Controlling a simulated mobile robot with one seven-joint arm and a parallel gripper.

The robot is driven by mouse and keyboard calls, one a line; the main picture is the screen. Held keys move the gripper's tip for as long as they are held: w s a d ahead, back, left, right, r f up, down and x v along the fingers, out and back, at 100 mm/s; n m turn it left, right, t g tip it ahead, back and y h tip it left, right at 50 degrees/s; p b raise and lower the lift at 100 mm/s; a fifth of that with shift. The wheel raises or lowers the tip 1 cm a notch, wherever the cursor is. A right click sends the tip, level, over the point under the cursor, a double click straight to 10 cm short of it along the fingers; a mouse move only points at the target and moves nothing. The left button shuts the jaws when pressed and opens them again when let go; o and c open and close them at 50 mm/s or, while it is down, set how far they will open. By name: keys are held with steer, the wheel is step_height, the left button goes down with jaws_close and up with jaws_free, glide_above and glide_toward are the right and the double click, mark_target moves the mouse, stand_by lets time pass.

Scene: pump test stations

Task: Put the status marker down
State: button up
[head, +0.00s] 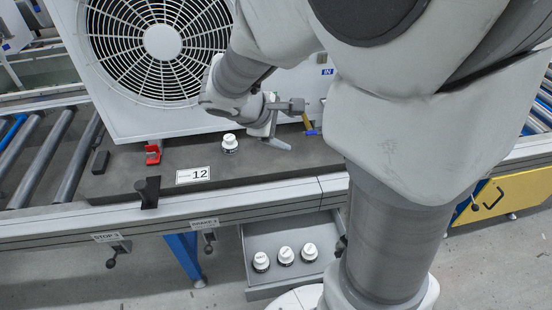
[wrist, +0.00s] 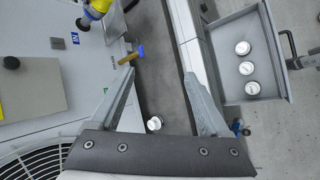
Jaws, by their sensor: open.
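A white-capped status marker (head: 230,144) with a dark base stands upright on the grey bench top, just right of the card marked 12 (head: 192,175). In the wrist view the marker (wrist: 154,123) shows between the bases of my gripper's fingers. My gripper (head: 292,124) is open and empty, to the right of the marker in the head view. In the wrist view my gripper's (wrist: 161,70) two fingers are spread wide with nothing held. Three similar white markers (head: 285,255) stand in an open grey drawer (head: 262,289) below the bench.
A white fan unit (head: 110,100) stands behind the marker. A red clamp (head: 153,154) and black blocks are on the bench at left. Roller conveyors (head: 45,155) lie at left.

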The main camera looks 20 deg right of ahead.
steer(key=s+a+r+m+t+y, duration=0.1)
steer(key=s+a+r+m+y, duration=0.2)
steer(key=s, duration=0.5)
steer(key=s+a+r+m+y, duration=0.4)
steer(key=s+a+m, duration=0.1)
steer(key=s, duration=0.4)
steer(key=shift+a+r+m+t, duration=0.2)
steer(key=shift+r+m+t, duration=0.15)
steer(key=shift+m, duration=0.55)
